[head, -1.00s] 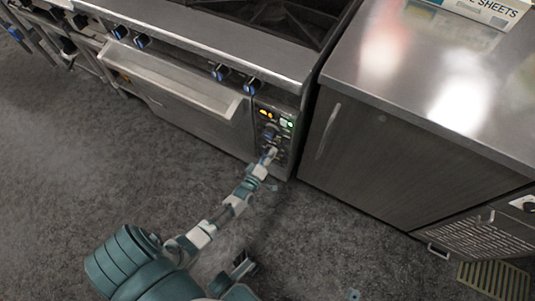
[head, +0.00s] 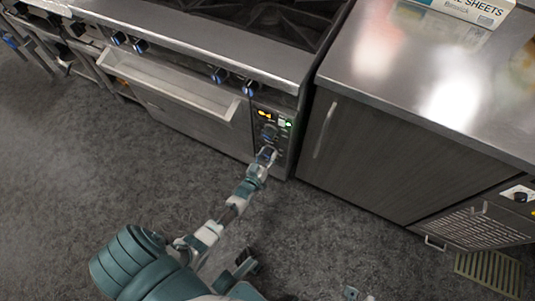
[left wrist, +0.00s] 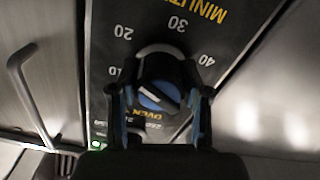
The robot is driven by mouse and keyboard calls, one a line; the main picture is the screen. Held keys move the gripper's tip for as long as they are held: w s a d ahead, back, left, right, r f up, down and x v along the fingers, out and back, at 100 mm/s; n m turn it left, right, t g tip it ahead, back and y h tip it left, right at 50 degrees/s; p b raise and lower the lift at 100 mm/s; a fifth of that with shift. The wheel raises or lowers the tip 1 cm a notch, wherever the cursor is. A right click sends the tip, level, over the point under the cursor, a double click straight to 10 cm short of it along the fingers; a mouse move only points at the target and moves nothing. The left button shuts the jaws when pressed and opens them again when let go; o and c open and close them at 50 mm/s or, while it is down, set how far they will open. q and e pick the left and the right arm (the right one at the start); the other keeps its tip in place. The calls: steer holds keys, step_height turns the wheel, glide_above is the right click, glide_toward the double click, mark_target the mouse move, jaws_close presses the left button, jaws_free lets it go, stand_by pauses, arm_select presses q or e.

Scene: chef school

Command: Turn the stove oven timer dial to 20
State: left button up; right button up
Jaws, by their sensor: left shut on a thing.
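The oven timer dial (left wrist: 157,84) is a round black knob with a blue face and a white pointer line, seen close in the left wrist view. Its printed scale appears upside down, with 10 at left, 20 at upper left, 30 at top and 40 at right. The pointer line slants down to the right; which end marks the setting is unclear. My left gripper (left wrist: 158,108) is shut on the dial, one finger on each side. In the head view my left gripper (head: 266,155) is at the control panel (head: 271,118).
The stove oven front (head: 190,105) has a long handle and several blue-marked knobs above it. A steel cabinet (head: 370,165) with a vertical handle stands right of the panel. A labelled box (head: 470,8) is on its counter. Grey floor is open in front.

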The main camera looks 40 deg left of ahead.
arm_select(q)
steer(key=shift+s+d+f+m, duration=0.2)
steer(key=shift+f+m, duration=0.1)
steer(key=shift+f, duration=0.2)
steer(key=o, duration=1.2)
steer(key=shift+a, duration=0.1)
steer(key=shift+c, duration=0.2)
steer(key=shift+w+r, duration=0.15)
steer(key=shift+r, duration=0.05)
steer(key=v, duration=1.2)
